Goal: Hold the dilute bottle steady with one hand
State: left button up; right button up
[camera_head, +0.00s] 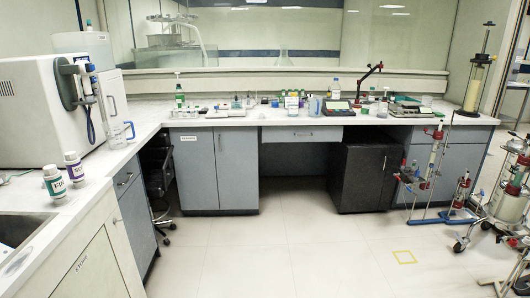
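Two small white bottles with white caps stand upright on the left counter. The nearer bottle (54,184) has a green label with partly readable letters beginning "FI". The other bottle (74,168) has a purple label and stands just behind it to the right, slightly apart. I cannot read "dilute" on either label, so I cannot tell which one, if any, is the dilute bottle. Neither of my grippers shows in the head view, and nothing is seen touching the two bottles.
A large white instrument (35,110) stands behind the bottles, with a clear jug (122,134) to its right. A sink (18,232) is in front. The back bench (240,119) holds much glassware. Wheeled column stands (508,205) are at right. The middle floor (290,250) is clear.

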aim_at(293, 110)
jog(key=i, duration=1.95)
jog(key=i+z, duration=0.1)
jog(key=i, duration=0.4)
jog(key=i+j+z, duration=0.1)
jog(key=i, duration=0.4)
jog(key=i+j+z, duration=0.15)
jog(key=i, duration=0.35)
jog(key=i+j+z, duration=0.1)
jog(key=i, duration=0.35)
